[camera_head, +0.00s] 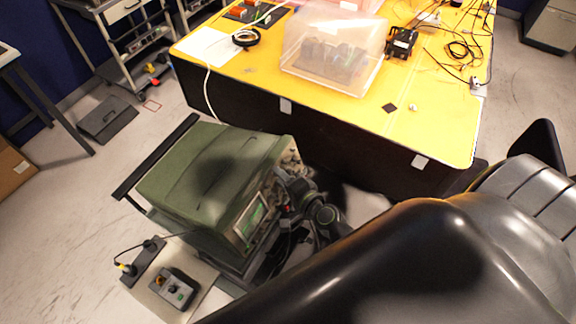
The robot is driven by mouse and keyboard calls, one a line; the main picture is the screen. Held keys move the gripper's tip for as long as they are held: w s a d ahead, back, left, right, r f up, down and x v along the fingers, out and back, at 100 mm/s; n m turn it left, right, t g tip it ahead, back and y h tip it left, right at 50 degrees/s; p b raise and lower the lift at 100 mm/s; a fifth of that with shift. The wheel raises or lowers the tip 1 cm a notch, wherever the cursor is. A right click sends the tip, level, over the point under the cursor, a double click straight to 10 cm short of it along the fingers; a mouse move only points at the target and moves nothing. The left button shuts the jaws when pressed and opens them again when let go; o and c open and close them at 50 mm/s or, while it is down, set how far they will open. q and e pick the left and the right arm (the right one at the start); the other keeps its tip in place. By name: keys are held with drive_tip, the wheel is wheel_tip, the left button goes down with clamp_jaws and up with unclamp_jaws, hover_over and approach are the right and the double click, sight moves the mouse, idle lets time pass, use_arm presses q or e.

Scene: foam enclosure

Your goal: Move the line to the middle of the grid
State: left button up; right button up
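A green boxy instrument (205,180), which looks like an oscilloscope, stands on a cart in the middle of the view. Its small green screen (252,219) faces right and is seen at a steep angle. The line and the grid on it are too small to make out. My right gripper (291,192) is at the front panel, just right of the screen, among the controls. It hides part of the panel. I cannot tell whether its fingers touch a knob or are open or shut. My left gripper is not in view.
A yellow table (430,125) stands behind, with a clear plastic box (333,48), cables and small parts on it. A control box (173,289) sits on the cart's lower left. My large dark arm covers the lower right. The floor at left is mostly open.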

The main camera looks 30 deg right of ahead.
drive_tip(key=b+v, duration=0.5)
drive_tip(key=v, duration=1.2)
drive_tip(key=shift+s+b, duration=0.2)
drive_tip(key=shift+b, duration=0.1)
drive_tip(key=s+d+f+n+g+h+b, duration=0.1)
drive_tip(key=s+f+n+g, duration=0.25)
drive_tip(key=f, duration=1.25)
drive_tip(key=s+d+f+n+g+h+b, duration=0.1)
drive_tip(key=s+d+f+n+g, duration=0.2)
drive_tip(key=f, duration=1.2)
drive_tip(key=s+d+f+n+g+h+b, duration=0.1)
drive_tip(key=s+f+n+g, duration=0.6)
drive_tip(key=s+f, duration=0.8)
drive_tip(key=shift+d+f+n+b, duration=0.4)
drive_tip(key=shift+f+n+b, duration=0.2)
drive_tip(key=shift+f, duration=0.3)
